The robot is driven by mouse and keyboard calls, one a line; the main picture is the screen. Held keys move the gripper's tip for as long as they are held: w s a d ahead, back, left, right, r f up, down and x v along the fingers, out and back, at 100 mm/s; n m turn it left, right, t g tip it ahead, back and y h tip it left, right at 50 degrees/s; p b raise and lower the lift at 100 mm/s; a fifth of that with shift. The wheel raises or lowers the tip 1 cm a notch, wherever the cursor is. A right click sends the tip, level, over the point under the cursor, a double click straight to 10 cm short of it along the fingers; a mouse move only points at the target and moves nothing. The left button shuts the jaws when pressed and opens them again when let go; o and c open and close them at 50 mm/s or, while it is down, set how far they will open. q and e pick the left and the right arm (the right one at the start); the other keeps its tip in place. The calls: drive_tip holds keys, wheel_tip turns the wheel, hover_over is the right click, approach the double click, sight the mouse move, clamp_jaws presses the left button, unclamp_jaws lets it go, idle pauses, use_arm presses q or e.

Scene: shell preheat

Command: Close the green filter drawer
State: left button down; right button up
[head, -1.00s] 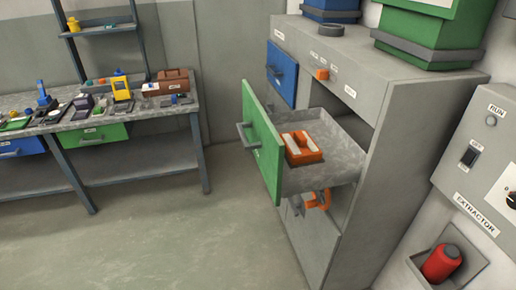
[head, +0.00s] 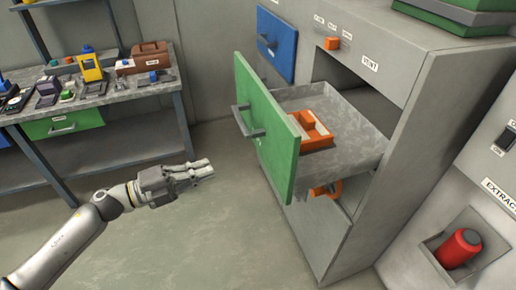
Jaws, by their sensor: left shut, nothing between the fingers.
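The green filter drawer (head: 268,130) is pulled well out of the grey cabinet (head: 415,105). Its green front faces left and carries a grey bar handle (head: 248,121). An orange part (head: 318,130) lies inside the drawer tray. My left gripper (head: 206,172) is shut and empty. In the picture it is left of the drawer front and a little lower than the handle, apart from both. My right gripper is not in view.
An orange handle (head: 326,188) shows below the open drawer. A workbench (head: 125,97) with several tools stands at the left. A red bottle (head: 458,248) sits in a holder at the right. The floor in between is clear.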

use_arm(q)
wheel_tip(320, 180, up, 2)
drive_tip(key=s+d+m+g, duration=0.1)
drive_tip(key=s+m+g, duration=0.1)
drive_tip(key=m, duration=0.1)
drive_tip(key=p, duration=0.2)
approach(274, 154)
drive_tip(key=shift+h, duration=0.3)
drive_tip(key=p+x, duration=0.1)
drive_tip(key=x, duration=0.1)
drive_tip(key=p+x, duration=0.1)
drive_tip(key=x, duration=0.1)
drive_tip(key=p+x, duration=0.1)
drive_tip(key=x, duration=0.1)
drive_tip(key=shift+w+d+f, duration=0.1)
drive_tip(key=shift+w+f, duration=0.15)
drive_tip(key=shift+w+d+f, duration=0.1)
drive_tip(key=shift+w+d, duration=0.05)
drive_tip(key=shift+d, duration=0.25)
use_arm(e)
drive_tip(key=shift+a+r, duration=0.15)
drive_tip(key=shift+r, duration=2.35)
use_arm(q)
drive_tip(key=shift+d, duration=0.1)
